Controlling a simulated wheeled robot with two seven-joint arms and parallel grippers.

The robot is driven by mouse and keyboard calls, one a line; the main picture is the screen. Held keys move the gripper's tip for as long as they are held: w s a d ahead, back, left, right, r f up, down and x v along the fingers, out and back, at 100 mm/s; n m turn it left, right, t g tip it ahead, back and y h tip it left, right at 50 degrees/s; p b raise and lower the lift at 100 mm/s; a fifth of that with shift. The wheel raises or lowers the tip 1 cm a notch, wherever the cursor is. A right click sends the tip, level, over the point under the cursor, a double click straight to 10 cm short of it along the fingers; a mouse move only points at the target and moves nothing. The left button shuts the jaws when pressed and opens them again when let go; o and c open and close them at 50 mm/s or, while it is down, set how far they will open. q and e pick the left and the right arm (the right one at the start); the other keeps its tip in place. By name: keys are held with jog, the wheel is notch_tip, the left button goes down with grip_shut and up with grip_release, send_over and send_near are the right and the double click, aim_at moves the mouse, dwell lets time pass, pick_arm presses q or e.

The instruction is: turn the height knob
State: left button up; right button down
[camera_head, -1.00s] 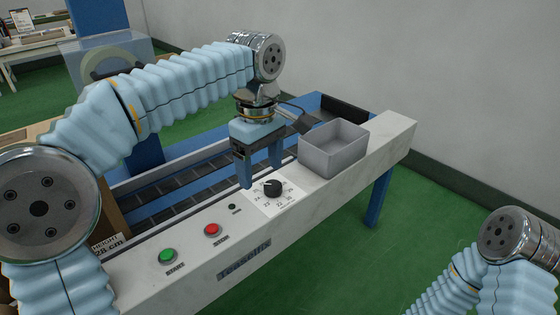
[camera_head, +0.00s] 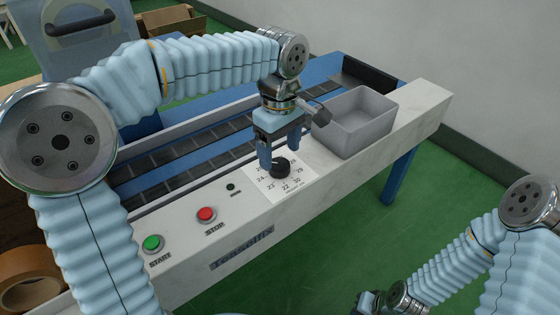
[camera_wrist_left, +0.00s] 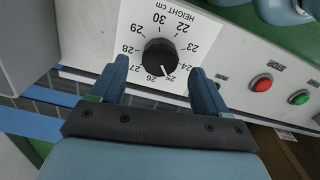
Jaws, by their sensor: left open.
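The height knob (camera_head: 280,168) is a round black dial on a white scale card marked in centimetres, on the pale panel of the machine. In the left wrist view the knob (camera_wrist_left: 160,58) has a white pointer mark between the 25 and 26 side of the scale. My left gripper (camera_head: 281,163) is open, pointing down just over the knob. In the left wrist view its two fingers (camera_wrist_left: 157,82) are apart on either side of the knob's near edge; I cannot tell whether they touch it. My right arm shows at the lower right; its fingertips are not visible.
A grey open bin (camera_head: 355,120) stands on the panel right of the knob. A red stop button (camera_head: 206,214) and a green start button (camera_head: 152,243) sit to the left. A conveyor (camera_head: 160,160) runs behind. A tape roll (camera_head: 30,280) is at lower left.

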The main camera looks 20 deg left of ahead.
aim_at(279, 167)
pick_arm(q)
jog(key=shift+f, duration=1.45)
jog(key=c, duration=1)
